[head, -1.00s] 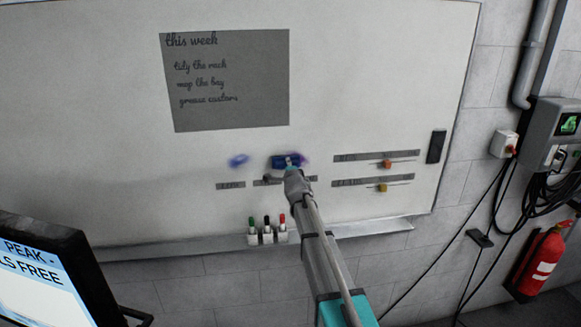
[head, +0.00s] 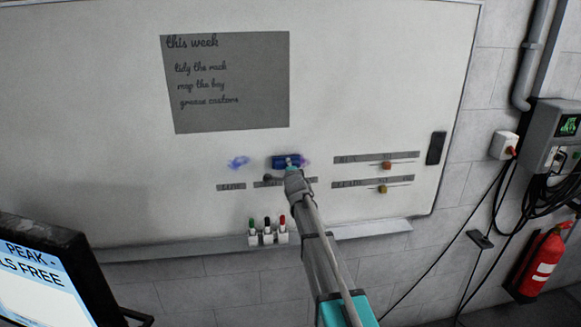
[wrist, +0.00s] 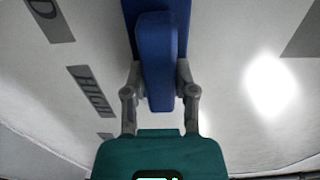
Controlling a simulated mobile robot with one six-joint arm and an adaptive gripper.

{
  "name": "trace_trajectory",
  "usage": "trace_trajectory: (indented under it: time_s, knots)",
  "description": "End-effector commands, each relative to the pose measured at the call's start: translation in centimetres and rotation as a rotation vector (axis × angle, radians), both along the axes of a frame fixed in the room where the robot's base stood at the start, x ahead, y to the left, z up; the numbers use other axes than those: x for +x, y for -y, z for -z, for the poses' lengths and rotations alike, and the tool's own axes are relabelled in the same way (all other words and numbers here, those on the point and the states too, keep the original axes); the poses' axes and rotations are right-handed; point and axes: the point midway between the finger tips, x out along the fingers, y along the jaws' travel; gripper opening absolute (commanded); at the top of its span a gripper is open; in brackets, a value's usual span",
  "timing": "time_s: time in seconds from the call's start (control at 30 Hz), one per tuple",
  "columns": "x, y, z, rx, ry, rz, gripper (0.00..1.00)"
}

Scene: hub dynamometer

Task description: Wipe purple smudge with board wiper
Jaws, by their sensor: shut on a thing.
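The blue board wiper (head: 284,161) is at the whiteboard in the head view, in the lower middle of the board. My gripper (head: 293,170) is shut on it. In the wrist view the wiper (wrist: 158,60) stands between the two grey fingers of my gripper (wrist: 160,85). The purple smudge (head: 304,160) shows at the right end of the wiper, which hides part of it. No smudge shows in the wrist view. I cannot tell whether the wiper's face touches the board.
A blue smudge (head: 238,162) lies left of the wiper. Label strips with an orange magnet (head: 387,166) and a yellow one (head: 383,189) are on the right. Pens (head: 267,236) stand on the ledge below. A black block (head: 436,148) sits near the right edge. A monitor (head: 45,270) stands lower left.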

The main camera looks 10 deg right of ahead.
Motion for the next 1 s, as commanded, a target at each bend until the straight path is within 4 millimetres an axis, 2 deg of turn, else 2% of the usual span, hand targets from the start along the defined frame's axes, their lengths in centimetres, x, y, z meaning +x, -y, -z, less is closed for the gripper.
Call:
trace_trajectory:
  time_s: [0.27, 1.0]
  knots:
    - [-0.7, 0.0, 0.0, 0.0, 0.0, 0.0, 0.0]
    - [-5.8, 0.1, 0.0, 0.0, 0.001, 0.0, 0.0]
